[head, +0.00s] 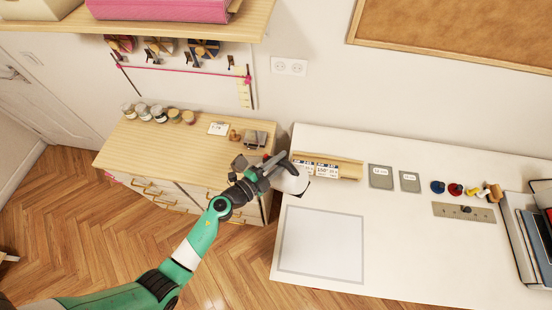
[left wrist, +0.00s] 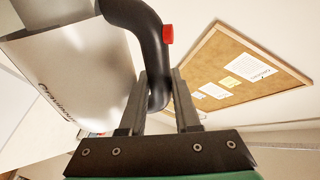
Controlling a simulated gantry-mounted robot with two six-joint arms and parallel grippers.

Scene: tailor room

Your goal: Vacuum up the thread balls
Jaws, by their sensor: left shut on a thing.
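My left gripper (head: 268,170) is shut on the black handle of a hand-held vacuum (head: 292,181) with a white body, above the white table's left end. In the left wrist view the curved handle, with a red button, passes between the fingers of the left gripper (left wrist: 164,85). The white vacuum body (left wrist: 85,70) hangs at left there; its nozzle is hidden. I cannot make out any thread balls for certain. My right gripper is not in view.
The white table (head: 400,255) has a grey-bordered square sheet (head: 322,245), grey cards (head: 381,177), small coloured spools (head: 455,189), a ruler (head: 463,212) and upright folders (head: 530,235). Left is a wooden cabinet (head: 185,150) with jars (head: 158,114). The table's front middle is clear.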

